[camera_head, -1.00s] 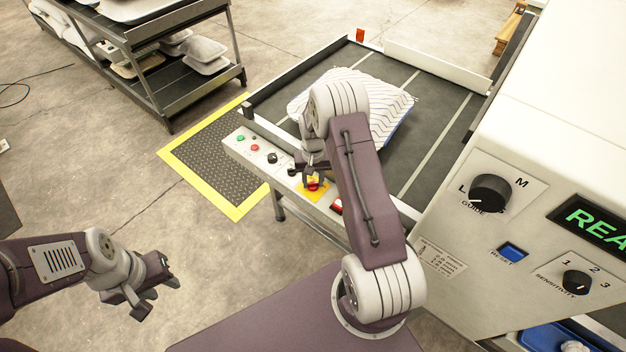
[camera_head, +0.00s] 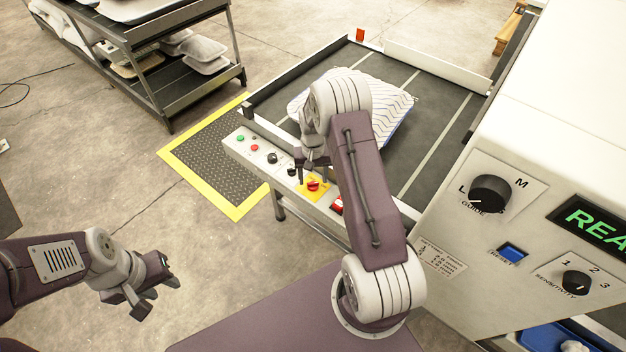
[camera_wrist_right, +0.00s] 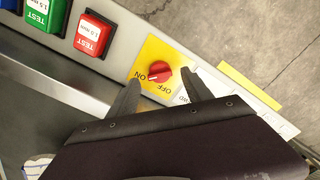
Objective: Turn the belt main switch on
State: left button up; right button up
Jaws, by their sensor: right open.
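The belt main switch is a red rotary knob (camera_head: 313,186) on a yellow plate (camera_head: 302,191) on the conveyor's side panel. In the right wrist view the knob (camera_wrist_right: 161,74) stands beside the printed words ON and OFF; I cannot tell for sure where it points. My right gripper (camera_head: 312,179) is open above the switch. In the wrist view its two fingers (camera_wrist_right: 163,79) are apart, one to each side of the knob, with no clear contact. My left gripper (camera_head: 158,286) is away at the lower left over the floor, open and empty.
A striped pillow (camera_head: 390,105) lies on the belt. A white machine (camera_head: 450,220) with dials stands at the right.

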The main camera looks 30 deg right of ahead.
aim_at(313, 183)
notch_tip(313, 183, up, 7)
jog(key=shift+r, duration=0.2)
dwell(0.3)
jog(key=shift+a, duration=0.1)
